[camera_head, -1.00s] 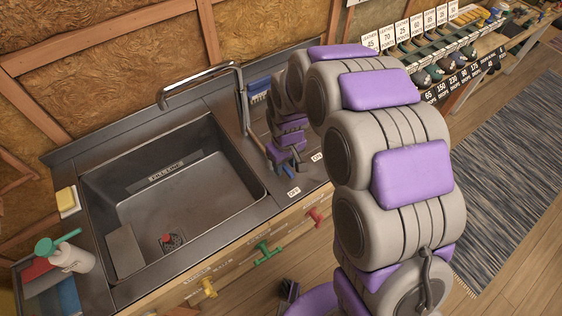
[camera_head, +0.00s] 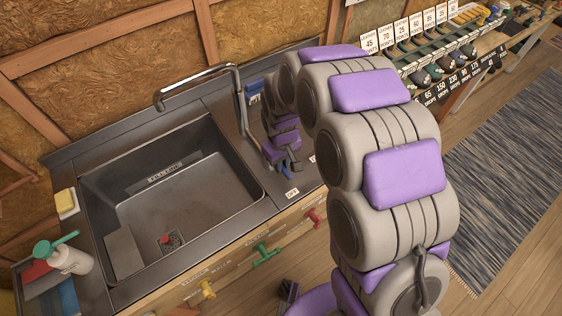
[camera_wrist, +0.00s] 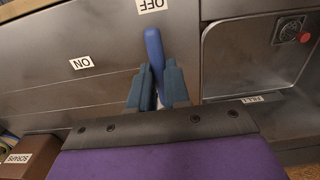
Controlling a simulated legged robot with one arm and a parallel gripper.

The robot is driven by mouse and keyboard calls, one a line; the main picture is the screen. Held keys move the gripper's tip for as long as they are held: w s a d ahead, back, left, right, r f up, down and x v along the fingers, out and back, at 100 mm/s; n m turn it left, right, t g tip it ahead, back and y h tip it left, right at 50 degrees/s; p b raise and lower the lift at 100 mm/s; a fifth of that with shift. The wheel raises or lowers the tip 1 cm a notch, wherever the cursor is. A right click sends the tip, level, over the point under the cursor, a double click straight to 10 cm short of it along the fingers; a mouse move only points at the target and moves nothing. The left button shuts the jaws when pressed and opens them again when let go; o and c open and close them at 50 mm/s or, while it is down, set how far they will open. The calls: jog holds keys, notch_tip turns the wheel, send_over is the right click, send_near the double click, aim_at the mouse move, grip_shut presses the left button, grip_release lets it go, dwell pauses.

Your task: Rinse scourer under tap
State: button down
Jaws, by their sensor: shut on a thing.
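My gripper (camera_wrist: 157,90) is shut on a blue lever (camera_wrist: 153,47) on the counter, and the lever's free end points towards the OFF label (camera_wrist: 152,5). An ON label (camera_wrist: 81,63) lies to the left in the wrist view. In the head view, my gripper (camera_head: 283,166) is right of the sink, near the OFF label (camera_head: 292,193). The grey metal tap (camera_head: 200,80) arches over the dark sink (camera_head: 180,185), with no water visible from its spout. A yellow-and-white block (camera_head: 66,203), perhaps the scourer, sits on the sink's left ledge.
A white bottle with a green top (camera_head: 72,258) stands at the left front. A red drain piece (camera_head: 166,239) and a flat grey panel (camera_head: 125,252) are in the sink. A blue object (camera_head: 254,95) is behind the tap. Coloured handles, including a green one (camera_head: 265,254), line the counter front.

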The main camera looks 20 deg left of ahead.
jog(key=shift+w+d+r+n+p, duration=0.1)
jog(key=shift+d+n+p, duration=0.45)
jog(key=shift+n+p, duration=0.4)
jog(key=shift+w+d+n+p, duration=0.2)
jog(key=shift+n+p, duration=0.15)
jog(key=shift+p, duration=0.05)
jog(key=shift+f, duration=0.2)
